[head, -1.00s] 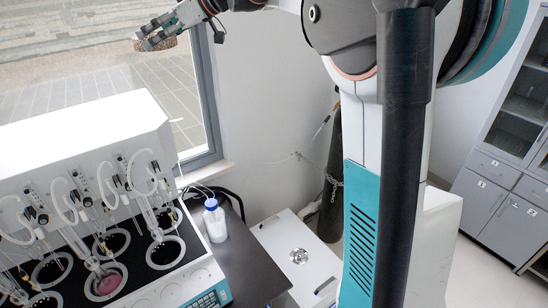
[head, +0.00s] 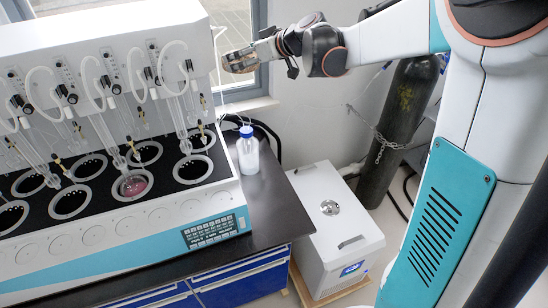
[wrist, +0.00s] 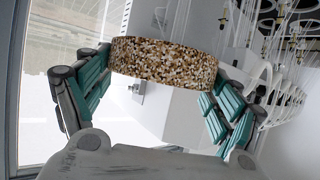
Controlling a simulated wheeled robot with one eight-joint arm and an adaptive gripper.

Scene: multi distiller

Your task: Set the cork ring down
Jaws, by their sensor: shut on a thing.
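The cork ring (wrist: 163,62) is a short, speckled brown cylinder in the wrist view. My gripper (wrist: 155,85) is shut on it, with teal fingers at its left and right sides. In the head view the cork ring (head: 240,62) is small and partly covered by my fingers. My gripper (head: 245,58) holds it in the air in front of the window, at the upper right end of the distiller (head: 110,180). Whether the ring's far side touches anything is hidden.
The dark bench top (head: 268,205) has free room right of the distiller. A blue-capped bottle (head: 248,155) stands there, below my gripper. The distiller's glass tubes (head: 178,110) rise left of my gripper. A white box (head: 335,230) and a dark gas cylinder (head: 398,130) stand right.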

